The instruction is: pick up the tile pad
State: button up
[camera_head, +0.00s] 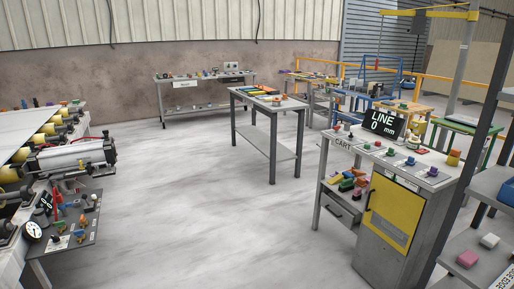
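I cannot pick out the tile pad for certain; the small things on the tables are too far off to tell apart. Flat coloured pieces (254,91) lie on the grey table in the middle (262,142). A pink block (467,259) and a white block (489,241) sit on a shelf at the lower right. My gripper is not in view.
A roller machine (75,155) and a small dark stand with gauges and knobs (78,240) are at the left. A cabinet with a yellow door (393,212) stands at the right. A long bench (205,82) is by the back wall. The central floor is clear.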

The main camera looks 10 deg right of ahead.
aim_at(403, 106)
jog(key=u, duration=0.15)
jog(key=i, duration=4.65)
jog(key=z, duration=0.6)
jog(key=i, duration=0.8)
jog(key=z, duration=0.7)
jog(key=i, duration=0.7)
jog(key=z, duration=0.2)
